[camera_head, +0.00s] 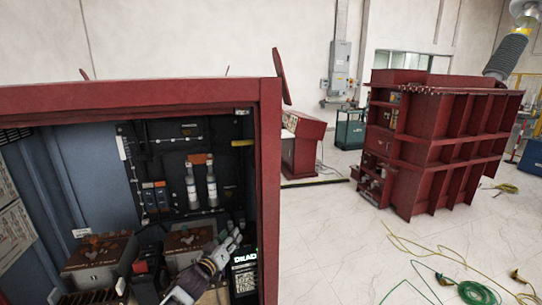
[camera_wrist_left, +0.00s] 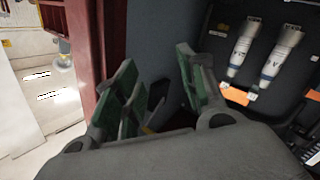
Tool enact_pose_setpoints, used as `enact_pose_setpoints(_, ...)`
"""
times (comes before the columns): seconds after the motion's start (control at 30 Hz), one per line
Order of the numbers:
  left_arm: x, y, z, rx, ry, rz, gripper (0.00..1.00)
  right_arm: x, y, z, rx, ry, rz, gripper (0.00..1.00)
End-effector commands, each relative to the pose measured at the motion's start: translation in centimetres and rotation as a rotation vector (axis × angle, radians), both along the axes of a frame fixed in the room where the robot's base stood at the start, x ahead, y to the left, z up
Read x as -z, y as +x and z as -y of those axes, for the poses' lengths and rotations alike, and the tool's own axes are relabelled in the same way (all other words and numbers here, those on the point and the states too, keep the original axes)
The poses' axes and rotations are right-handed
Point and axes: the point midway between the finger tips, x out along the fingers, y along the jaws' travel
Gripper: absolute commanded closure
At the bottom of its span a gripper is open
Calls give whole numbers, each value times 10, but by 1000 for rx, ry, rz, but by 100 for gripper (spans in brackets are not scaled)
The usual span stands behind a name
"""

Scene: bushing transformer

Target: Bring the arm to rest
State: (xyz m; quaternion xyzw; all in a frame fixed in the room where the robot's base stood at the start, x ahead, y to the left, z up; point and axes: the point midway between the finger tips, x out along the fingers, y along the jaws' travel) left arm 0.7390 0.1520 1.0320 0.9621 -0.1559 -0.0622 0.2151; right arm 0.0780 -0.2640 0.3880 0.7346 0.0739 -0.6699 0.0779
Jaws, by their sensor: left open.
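My left gripper (camera_head: 231,241) is inside the open red cabinet (camera_head: 268,180), low and toward its right side. It also shows in the left wrist view (camera_wrist_left: 157,75), where its green-padded fingers stand apart with nothing between them. Two white cylinders with orange tops (camera_head: 202,186) are mounted on the dark back panel above the gripper; they also show in the left wrist view (camera_wrist_left: 258,52), to the right of the fingers and apart from them. My right gripper is in neither view.
The cabinet's red right post (camera_head: 270,150) is close to the gripper. A black device with a bright display (camera_head: 244,272) stands just right of it. Brown-topped boxes (camera_head: 100,258) sit on the cabinet floor. Outside, a large red transformer (camera_head: 440,140) and green cables (camera_head: 475,292) stand beyond open pale floor.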

Motion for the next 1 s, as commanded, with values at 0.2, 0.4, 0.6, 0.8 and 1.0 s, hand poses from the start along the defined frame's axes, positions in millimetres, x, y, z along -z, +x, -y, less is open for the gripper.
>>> enact_pose_setpoints(0.2,32,-39,2,-61,83,-116,59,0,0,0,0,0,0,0)
enact_pose_setpoints(0.4,57,-78,-2,-99,172,-232,59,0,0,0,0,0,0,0)
enact_pose_setpoints(0.6,79,-123,-9,-117,262,-360,59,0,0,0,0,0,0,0)
enact_pose_setpoints(0.8,98,-173,-19,-114,356,-493,59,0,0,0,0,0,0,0)
enact_pose_setpoints(1.0,111,-227,-31,-88,445,-631,59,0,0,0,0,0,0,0)
